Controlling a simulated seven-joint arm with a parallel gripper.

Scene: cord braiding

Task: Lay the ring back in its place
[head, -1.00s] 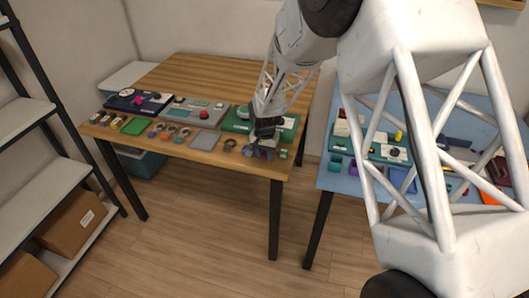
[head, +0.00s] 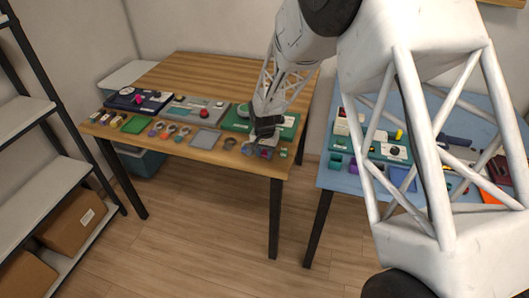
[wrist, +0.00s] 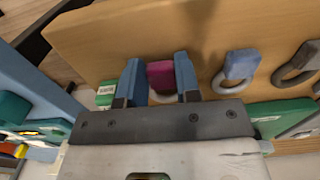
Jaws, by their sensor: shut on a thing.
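My gripper (wrist: 158,68) has two blue fingers, shut on the magenta tab of a ring (wrist: 160,75). Part of the ring's grey loop (wrist: 163,98) shows between the fingers, towards the gripper's dark palm. The ring is at the wooden table's surface; I cannot tell whether it touches. In the head view my gripper (head: 265,150) is low over the front right part of the wooden table (head: 190,73), and the ring is too small there to make out clearly.
A ring with a blue tab (wrist: 240,66) and a dark ring (wrist: 297,66) lie beside my gripper. A small green block (wrist: 107,94) is on the other side. A green board (head: 290,131) lies behind. The blue table (head: 330,178) stands to the right across a gap.

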